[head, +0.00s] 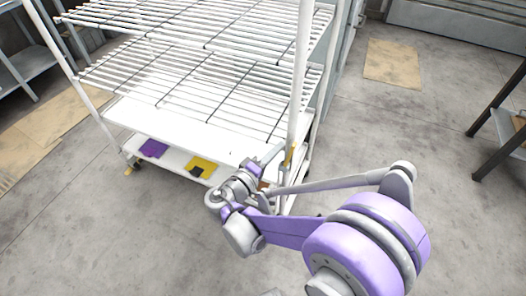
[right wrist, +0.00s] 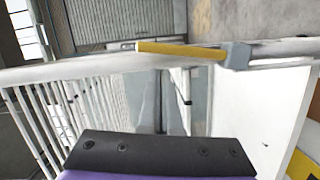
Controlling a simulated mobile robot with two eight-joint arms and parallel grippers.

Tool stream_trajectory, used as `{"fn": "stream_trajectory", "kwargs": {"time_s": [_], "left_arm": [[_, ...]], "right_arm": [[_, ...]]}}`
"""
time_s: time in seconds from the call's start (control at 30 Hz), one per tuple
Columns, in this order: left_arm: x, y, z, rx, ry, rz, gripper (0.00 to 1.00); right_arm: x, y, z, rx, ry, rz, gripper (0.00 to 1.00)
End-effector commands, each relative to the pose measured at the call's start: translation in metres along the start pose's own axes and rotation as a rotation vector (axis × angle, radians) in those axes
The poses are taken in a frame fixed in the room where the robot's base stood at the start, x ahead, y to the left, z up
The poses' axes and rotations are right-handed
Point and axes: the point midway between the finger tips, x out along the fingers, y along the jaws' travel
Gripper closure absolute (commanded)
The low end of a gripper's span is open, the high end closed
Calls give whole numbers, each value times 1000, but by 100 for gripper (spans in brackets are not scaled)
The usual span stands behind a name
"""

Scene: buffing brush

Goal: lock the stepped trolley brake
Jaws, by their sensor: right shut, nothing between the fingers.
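A white stepped trolley (head: 215,147) with wire shelves stands ahead in the head view. A yellow lever (head: 290,157) lies along its near right post, low down. In the right wrist view the yellow lever (right wrist: 182,50) runs along the white post, with a grey block (right wrist: 238,56) at its end. My right gripper (head: 268,156) is shut and empty, close to the left of that post in the head view. Whether it touches the trolley I cannot tell. In the right wrist view a dark part of the gripper (right wrist: 160,155) shows at the bottom, apart from the lever in the picture. My left gripper is not in view.
A purple item (head: 153,148) and a yellow item (head: 202,166) lie on the trolley's low shelf. A caster with an orange part (head: 133,165) shows at its left corner. A dark-legged table (head: 500,115) stands at the right. Concrete floor between is clear.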

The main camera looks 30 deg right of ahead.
Motion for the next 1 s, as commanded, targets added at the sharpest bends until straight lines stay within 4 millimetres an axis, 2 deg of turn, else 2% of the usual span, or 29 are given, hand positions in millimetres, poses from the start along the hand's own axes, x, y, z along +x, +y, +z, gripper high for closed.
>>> {"fn": "stream_trajectory", "kwargs": {"time_s": [0.2,1.0], "left_arm": [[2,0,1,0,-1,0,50],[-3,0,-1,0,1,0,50]], "right_arm": [[2,0,12,0,0,0,100],[4,2,19,77,0,-19,100]]}}
